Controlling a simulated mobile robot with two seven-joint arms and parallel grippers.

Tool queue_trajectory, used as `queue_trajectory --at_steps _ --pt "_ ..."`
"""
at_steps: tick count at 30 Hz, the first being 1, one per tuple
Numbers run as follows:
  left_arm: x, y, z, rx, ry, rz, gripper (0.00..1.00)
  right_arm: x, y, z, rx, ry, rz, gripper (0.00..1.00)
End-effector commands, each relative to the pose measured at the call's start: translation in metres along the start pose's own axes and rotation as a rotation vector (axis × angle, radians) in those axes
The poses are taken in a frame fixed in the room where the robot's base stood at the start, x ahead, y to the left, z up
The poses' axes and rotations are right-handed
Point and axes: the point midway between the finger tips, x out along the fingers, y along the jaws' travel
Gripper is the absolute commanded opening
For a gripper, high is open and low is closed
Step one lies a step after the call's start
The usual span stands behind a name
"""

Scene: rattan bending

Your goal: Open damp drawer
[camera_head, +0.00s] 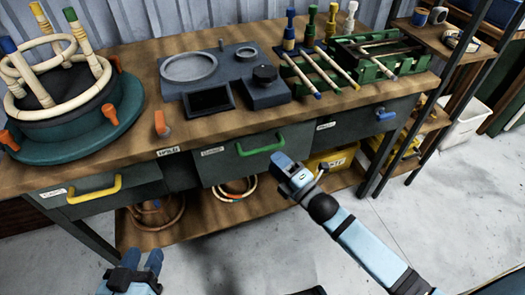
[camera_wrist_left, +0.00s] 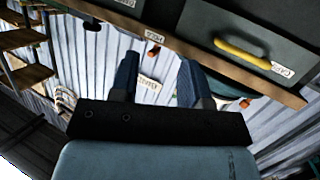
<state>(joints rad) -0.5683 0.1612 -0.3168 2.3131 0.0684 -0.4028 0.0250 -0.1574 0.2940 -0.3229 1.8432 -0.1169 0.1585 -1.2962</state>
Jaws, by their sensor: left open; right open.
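The middle drawer (camera_head: 225,168) has a green handle (camera_head: 261,145) and a small label that seems to read damp; its front sits flush under the bench top. My right gripper (camera_head: 281,161) is open beside the right end of the green handle; I cannot tell if they touch. My left gripper (camera_head: 141,259) is open and empty, low in front of the bench. In the left wrist view its fingers (camera_wrist_left: 157,80) are spread apart, with a yellow handle (camera_wrist_left: 243,55) to their right.
The left drawer has a yellow handle (camera_head: 94,190), the right drawer a blue handle (camera_head: 386,115). A bench top (camera_head: 190,135) holds a round former, grey fixtures and a green rack. A lower shelf (camera_head: 215,215) carries rattan coils and a yellow box (camera_head: 330,160). The floor in front looks clear.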

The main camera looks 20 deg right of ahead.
Motion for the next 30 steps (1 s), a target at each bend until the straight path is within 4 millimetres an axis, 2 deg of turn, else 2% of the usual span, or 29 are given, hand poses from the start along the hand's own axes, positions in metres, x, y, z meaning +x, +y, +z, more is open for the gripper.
queue_trajectory --at_steps 3,9,14,22,27,30 --pt "0.002 0.003 -0.006 -0.004 0.039 0.013 0.43 0.025 -0.001 0.000 0.000 0.001 0.002 0.42" --pt "0.003 0.008 -0.015 -0.012 0.082 0.028 0.43 0.051 -0.001 0.000 0.001 0.000 0.000 0.42" --pt "0.003 0.009 -0.017 -0.015 0.093 0.032 0.43 0.060 -0.001 0.000 0.001 0.000 -0.001 0.42" --pt "0.003 0.010 -0.021 -0.014 0.103 0.034 0.43 0.060 0.000 0.000 0.001 0.000 -0.002 0.42" --pt "0.003 0.010 -0.021 -0.013 0.104 0.034 0.43 0.060 0.000 0.000 0.001 0.000 -0.001 0.03" --pt "0.003 0.010 -0.021 -0.013 0.104 0.034 0.43 0.060 0.000 0.000 0.001 0.000 -0.001 0.00"
